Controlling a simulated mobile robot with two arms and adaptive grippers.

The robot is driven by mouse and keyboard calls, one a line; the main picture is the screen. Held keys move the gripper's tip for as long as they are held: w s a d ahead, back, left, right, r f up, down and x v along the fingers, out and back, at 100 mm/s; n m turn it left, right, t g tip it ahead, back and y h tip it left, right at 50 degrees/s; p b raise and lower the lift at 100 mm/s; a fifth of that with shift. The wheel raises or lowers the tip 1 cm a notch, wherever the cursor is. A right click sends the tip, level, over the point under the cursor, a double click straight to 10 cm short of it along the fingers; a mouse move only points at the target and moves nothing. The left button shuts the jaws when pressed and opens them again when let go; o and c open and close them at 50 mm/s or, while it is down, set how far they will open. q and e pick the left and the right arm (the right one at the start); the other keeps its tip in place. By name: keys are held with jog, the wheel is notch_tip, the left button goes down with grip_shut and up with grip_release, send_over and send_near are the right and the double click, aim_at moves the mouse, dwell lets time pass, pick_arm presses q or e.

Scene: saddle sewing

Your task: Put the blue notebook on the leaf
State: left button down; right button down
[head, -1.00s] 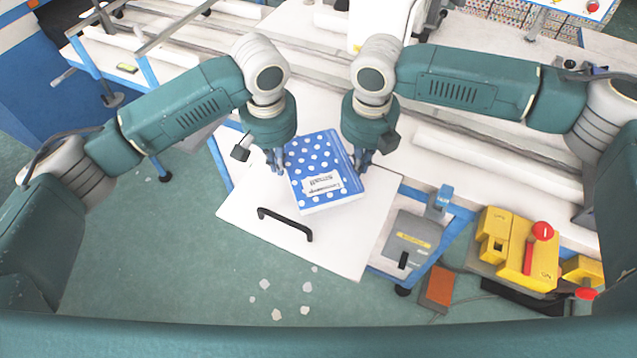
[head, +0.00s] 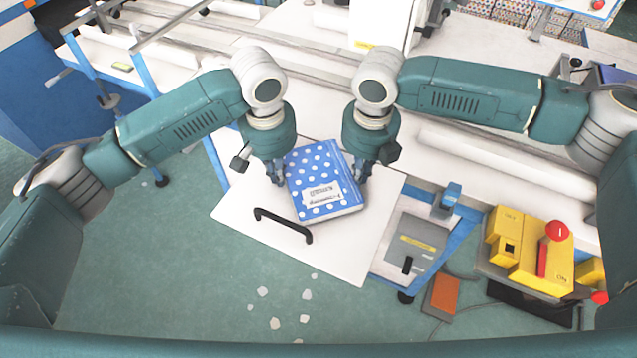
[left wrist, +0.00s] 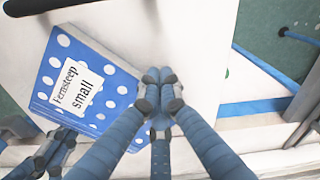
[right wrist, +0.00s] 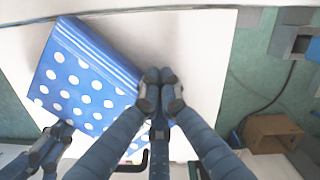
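The blue notebook (head: 322,172), with white dots and a white label, is over the white leaf (head: 345,248) with the black handle, label side up. Whether it rests flat on the leaf or is slightly above it, I cannot tell. My left gripper (head: 277,174) is at the notebook's left side and my right gripper (head: 364,172) at its right side. In the left wrist view my left fingers (left wrist: 160,90) are together with nothing between them. In the right wrist view my right fingers (right wrist: 160,90) are also together. The notebook lies between the two grippers, seemingly touching both.
The black handle (head: 283,224) stands up from the leaf near its front left. A grey box (head: 415,240) and a yellow control unit (head: 520,250) with a red button are at the right. White rails and a machine lie behind. Green floor is open in front.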

pick_arm(q)
jog(key=c, duration=2)
grip_release()
jog(key=shift+s+a+r, duration=0.1)
jog(key=shift+a, duration=0.35)
pick_arm(e)
jog(key=shift+d, duration=0.5)
pick_arm(q)
jog(key=shift+a, duration=0.1)
pick_arm(e)
jog(key=c, duration=2)
grip_release()
jog(key=shift+d, duration=0.1)
jog(key=shift+r, duration=0.2)
pick_arm(q)
jog(key=r, duration=1.1)
jog(key=shift+s+r, duration=0.35)
jog(key=shift+r, duration=0.05)
pick_arm(e)
jog(key=r, duration=1.1)
jog(key=shift+s+r, duration=0.3)
jog(key=shift+s, duration=0.1)
